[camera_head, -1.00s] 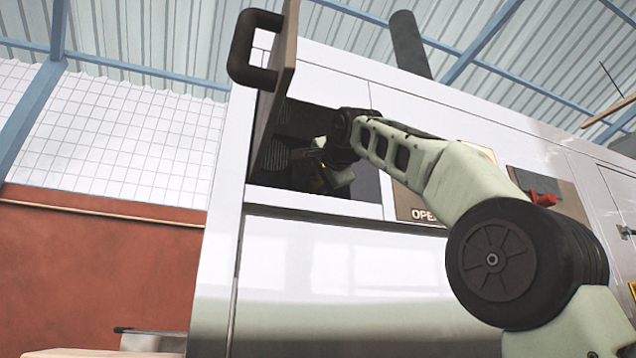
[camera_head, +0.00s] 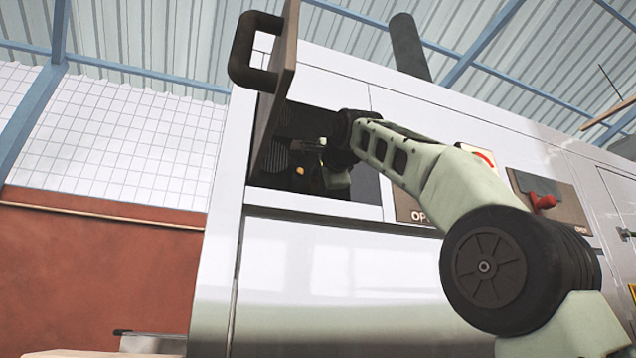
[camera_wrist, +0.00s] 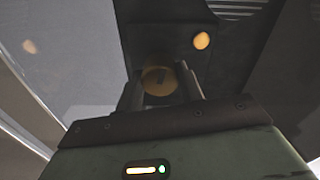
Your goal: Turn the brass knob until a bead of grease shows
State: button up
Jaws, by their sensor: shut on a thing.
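The brass knob (camera_wrist: 160,80) is a dim round disc inside a dark recess, in the middle of the wrist view. My gripper (camera_wrist: 161,90) has one finger on each side of it and is shut on it. In the head view my gripper (camera_head: 308,147) reaches into the open compartment, where the knob is hard to make out. A round amber spot (camera_wrist: 201,40) shows beyond the knob, up and to the right in the wrist view. I cannot tell whether it is a lamp or grease.
The open door (camera_head: 275,95) with its dark handle (camera_head: 243,50) stands left of my arm. The white machine casing (camera_head: 320,270) surrounds the compartment closely. A red switch (camera_head: 543,201) sits on a panel to the right. A light slatted patch (camera_wrist: 236,8) shows at the top.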

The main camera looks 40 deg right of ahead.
jog(key=o, duration=1)
jog(key=shift+s, duration=0.1)
jog(key=b+v, duration=0.5)
jog(key=v, duration=1.2)
jog(key=shift+s+r, duration=0.1)
jog(key=shift+s, duration=0.05)
